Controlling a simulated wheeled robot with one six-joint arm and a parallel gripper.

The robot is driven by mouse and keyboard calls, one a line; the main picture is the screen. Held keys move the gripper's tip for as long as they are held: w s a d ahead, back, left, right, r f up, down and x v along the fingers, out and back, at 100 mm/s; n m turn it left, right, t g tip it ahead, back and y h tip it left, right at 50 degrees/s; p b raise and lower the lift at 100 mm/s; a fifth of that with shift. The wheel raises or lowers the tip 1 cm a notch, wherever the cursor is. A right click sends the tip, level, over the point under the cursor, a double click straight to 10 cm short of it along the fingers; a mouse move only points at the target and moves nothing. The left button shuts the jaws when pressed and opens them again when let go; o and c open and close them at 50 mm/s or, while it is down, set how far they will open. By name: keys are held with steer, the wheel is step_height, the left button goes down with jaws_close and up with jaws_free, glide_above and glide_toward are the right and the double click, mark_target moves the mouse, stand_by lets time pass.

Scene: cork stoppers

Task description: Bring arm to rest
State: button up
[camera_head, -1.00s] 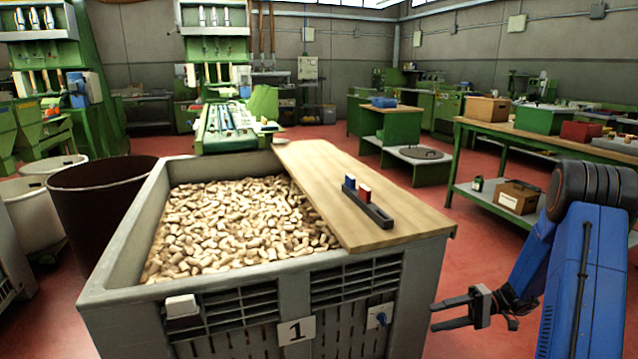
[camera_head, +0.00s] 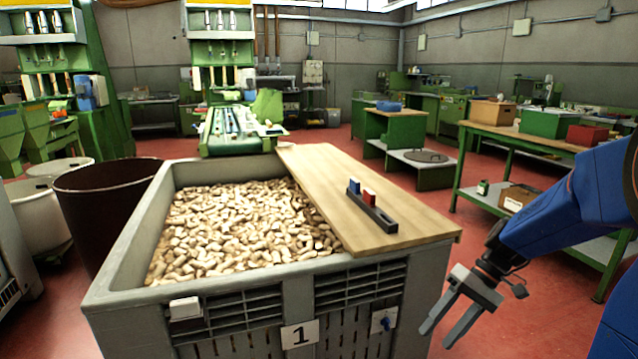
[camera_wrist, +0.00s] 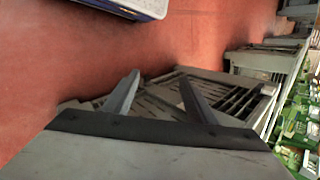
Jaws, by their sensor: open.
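My gripper (camera_head: 451,322) is at the lower right in the head view, beside the right side of the grey crate and apart from it. It is open and empty, with its fingers pointing down and to the left. In the wrist view its two fingers (camera_wrist: 158,98) stand apart with nothing between them. My blue arm (camera_head: 565,215) comes in from the right edge and is bent.
The grey crate (camera_head: 120,300) holds many corks (camera_head: 235,225). A wooden board (camera_head: 425,215) lies across its right part, with a dark holder (camera_head: 372,214) bearing a blue and a red block. A workbench (camera_head: 500,128) stands at the right. Red floor lies between.

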steer(key=s+r+t+h, duration=0.3)
steer(key=s, duration=0.5)
steer(key=s+d+r+m+t+h, duration=0.1)
steer(key=s+r+t+h, duration=0.3)
steer(key=s, duration=0.4)
steer(key=shift+r+t, duration=0.3)
stand_by(1.7)
